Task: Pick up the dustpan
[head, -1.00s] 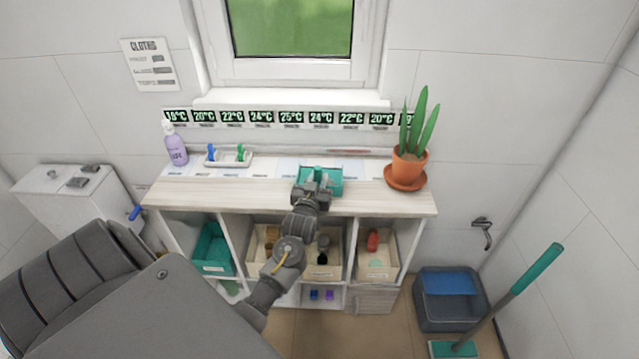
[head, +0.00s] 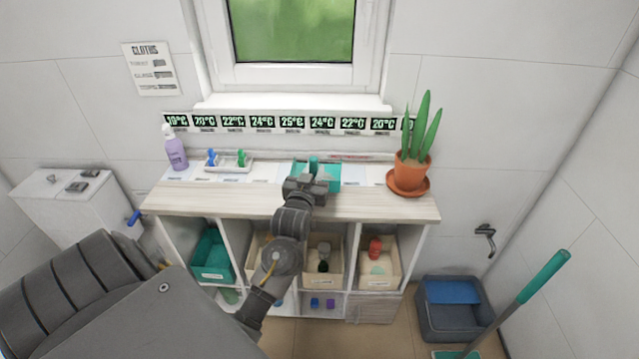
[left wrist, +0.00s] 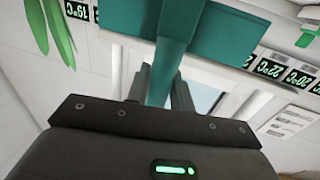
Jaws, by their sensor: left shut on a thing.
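The teal dustpan (head: 333,176) is at the back middle of the cart's wooden top. My left gripper (head: 305,186) is shut on its upright handle. In the left wrist view the teal handle (left wrist: 174,50) runs between the two fingers (left wrist: 163,88), and the wide pan (left wrist: 228,36) shows beyond them. My gripper and wrist hide part of the dustpan in the head view, and I cannot tell whether it touches the top. My right gripper is not in view.
A potted plant (head: 411,172) stands on the right end of the top. A white tray with blue and green items (head: 228,164) and a purple bottle (head: 176,152) stand left. The wall and window sill (head: 293,103) are close behind. Open bins (head: 378,268) sit below.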

